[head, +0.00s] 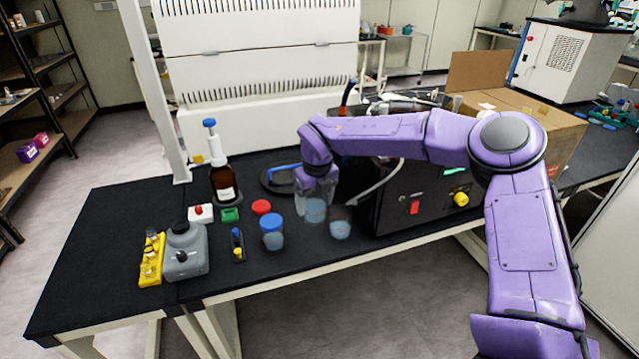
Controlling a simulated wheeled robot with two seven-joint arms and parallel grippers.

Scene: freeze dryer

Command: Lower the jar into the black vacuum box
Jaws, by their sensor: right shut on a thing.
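My right gripper (315,207) points down over the black bench and is shut on a clear jar (316,211) with bluish contents. It is at the front left of the black vacuum box (395,205), outside it. The box has a red switch, a yellow knob and a green display on its front. My arm crosses in front of the box's top, so its opening is mostly hidden. A second clear jar (341,224) stands on the bench just right of the held one. A jar with a blue lid (272,232) stands to the left. My left gripper is not in view.
A black round lid with a blue handle (282,178) lies behind the gripper. A brown bottle (224,185), red cap (261,207), grey container (186,252) and yellow rack (152,260) stand left. A cardboard box (540,125) is at right. The bench's left end is clear.

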